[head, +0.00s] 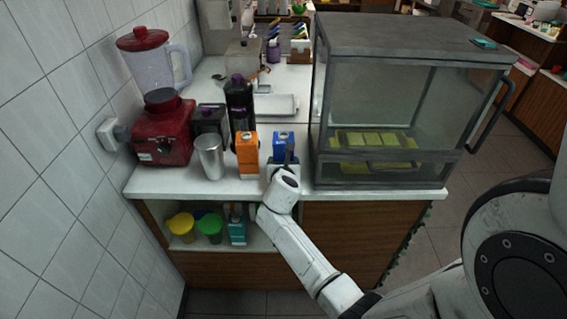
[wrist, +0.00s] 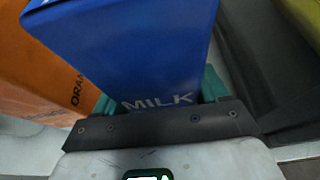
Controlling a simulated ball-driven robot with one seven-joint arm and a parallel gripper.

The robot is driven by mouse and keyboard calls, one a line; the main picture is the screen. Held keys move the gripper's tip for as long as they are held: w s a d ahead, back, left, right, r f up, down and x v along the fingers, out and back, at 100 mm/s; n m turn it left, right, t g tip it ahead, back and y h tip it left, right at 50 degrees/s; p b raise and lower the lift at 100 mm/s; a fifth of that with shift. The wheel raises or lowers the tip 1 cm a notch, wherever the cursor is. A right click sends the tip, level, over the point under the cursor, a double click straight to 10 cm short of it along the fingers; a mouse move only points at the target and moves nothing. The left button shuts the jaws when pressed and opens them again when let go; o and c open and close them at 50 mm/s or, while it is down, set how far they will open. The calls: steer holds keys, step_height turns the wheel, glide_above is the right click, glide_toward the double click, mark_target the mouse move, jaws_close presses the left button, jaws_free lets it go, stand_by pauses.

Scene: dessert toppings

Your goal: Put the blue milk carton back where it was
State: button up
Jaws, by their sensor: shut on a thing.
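The blue milk carton (head: 283,140) is at the front of the white counter, between the orange carton and the glass case. In the head view my gripper and forearm cover its lower part. In the wrist view the blue milk carton (wrist: 140,45) fills the middle, with "MILK" near its lower end. My gripper (wrist: 160,100) is shut on the carton, with a green finger on each side of it. My gripper also shows in the head view (head: 284,160). I cannot tell whether the carton's base touches the counter.
An orange carton (head: 247,155) stands close on the left, with a metal cup (head: 209,157) beyond it. A dark bottle (head: 240,105) and a red blender (head: 163,130) are behind and left. The glass case (head: 385,100) stands close on the right. Cups and a teal carton (head: 237,229) sit on the shelf below.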

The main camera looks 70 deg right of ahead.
steer(key=shift+f, duration=0.1)
steer(key=o, duration=1.3)
steer(key=shift+a+r, duration=0.2)
steer(key=v, duration=1.1)
steer(key=shift+s+a+f+m+g+y, duration=0.75)
steer(key=shift+s+a+f+m+y, duration=1.1)
steer(key=shift+a+m, duration=2.2)
steer(key=shift+s+a+f+m+g+y, duration=0.7)
steer(key=shift+s+a+f+m+y, duration=0.5)
steer(key=shift+s+a+m+y, duration=2.1)
steer(key=shift+s+a+f+m+g+y, duration=0.9)
steer(key=shift+s+a+f+m, duration=0.65)
steer(key=shift+a+m, duration=3.3)
